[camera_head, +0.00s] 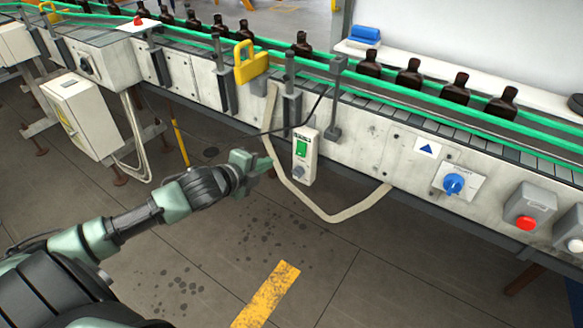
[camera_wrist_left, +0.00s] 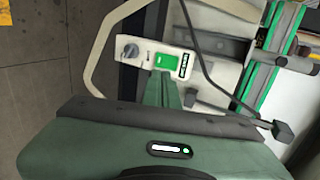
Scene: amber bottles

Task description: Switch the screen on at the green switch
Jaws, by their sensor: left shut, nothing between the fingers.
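The green switch (camera_head: 301,147) sits on the upper part of a pale control box (camera_head: 305,170) on the conveyor's front side. A grey round knob is below it. In the left wrist view the green switch (camera_wrist_left: 167,61) and the control box (camera_wrist_left: 141,53) lie just beyond my fingertips. My left gripper (camera_head: 266,164) is shut and empty, a short way left of the box and pointing towards it. Its closed fingers (camera_wrist_left: 163,80) also show in the left wrist view. My right gripper is in neither view. No lit screen can be made out.
A conveyor with green rails (camera_head: 400,82) carries several amber bottles (camera_head: 409,74). A pale cable loops below the control box. A yellow padlock-shaped piece (camera_head: 250,72), a blue knob (camera_head: 453,184) and a red button (camera_head: 525,223) are on the conveyor front. The floor before it is clear.

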